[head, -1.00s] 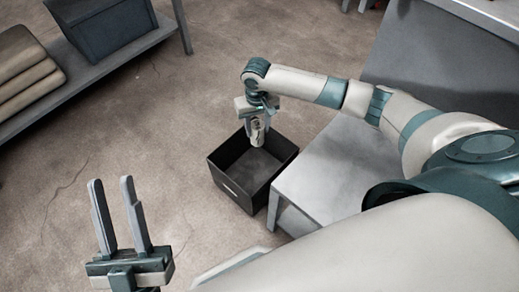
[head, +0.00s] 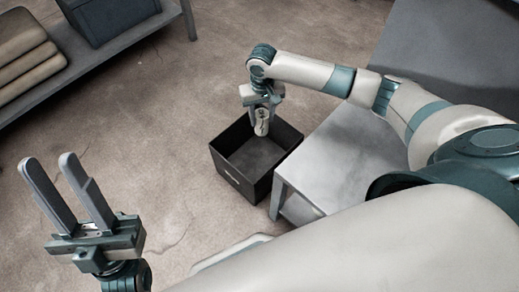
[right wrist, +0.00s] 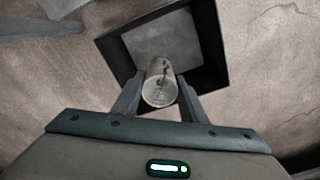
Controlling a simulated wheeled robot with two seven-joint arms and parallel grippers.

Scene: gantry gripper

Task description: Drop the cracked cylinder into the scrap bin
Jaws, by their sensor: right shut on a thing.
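The cracked cylinder (head: 261,122) is pale with a dark crack mark on its side. My right gripper (head: 262,115) is shut on it and holds it over the far part of the scrap bin (head: 227,172), a black open box on the floor. In the right wrist view the cylinder (right wrist: 159,85) sits between the two fingers, with the bin (right wrist: 208,45) below and beyond it. The bin's visible inside is empty. My left gripper (head: 55,200) is open and empty at the lower left of the head view, well away from the bin.
A low grey metal table (head: 345,150) stands just right of the bin. A shelf (head: 120,50) at the upper left carries a dark blue-grey bin (head: 110,15) and stacked tan sacks (head: 25,55). The floor left of the scrap bin is clear.

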